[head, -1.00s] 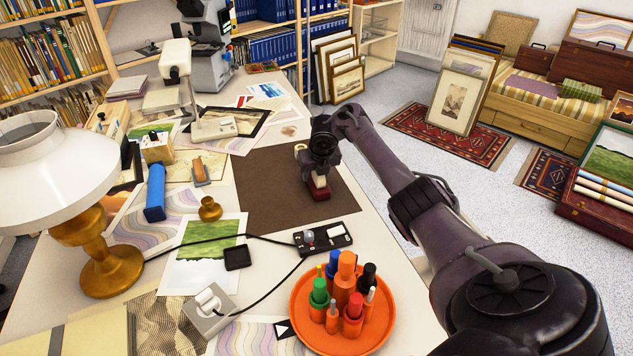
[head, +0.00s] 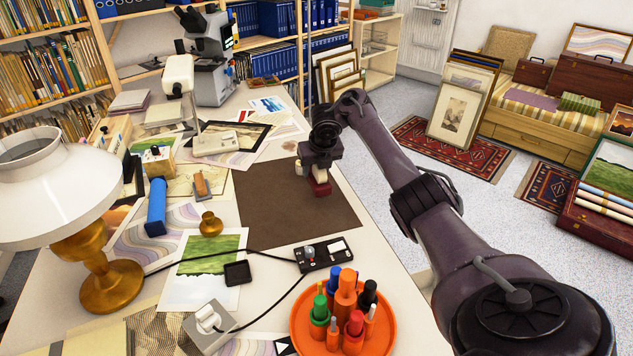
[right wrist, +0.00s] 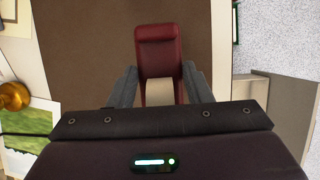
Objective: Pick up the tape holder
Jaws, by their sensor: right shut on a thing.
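The tape holder (head: 321,187) is dark red with a beige roll, over the brown mat near its right edge. My right gripper (head: 319,171) comes down over it from above. In the right wrist view the red holder (right wrist: 160,50) sticks out beyond the fingers, with the beige roll (right wrist: 159,92) between them. The right gripper (right wrist: 159,88) is shut on the holder, one finger on each side. The holder looks slightly raised, but a gap beneath it is hard to make out. My left gripper is not in view.
The brown mat (head: 278,215) is otherwise bare. A black box with a cable (head: 323,253) and an orange tray of bottles (head: 385,335) stand nearer. A white lamp (head: 55,190) stands at left.

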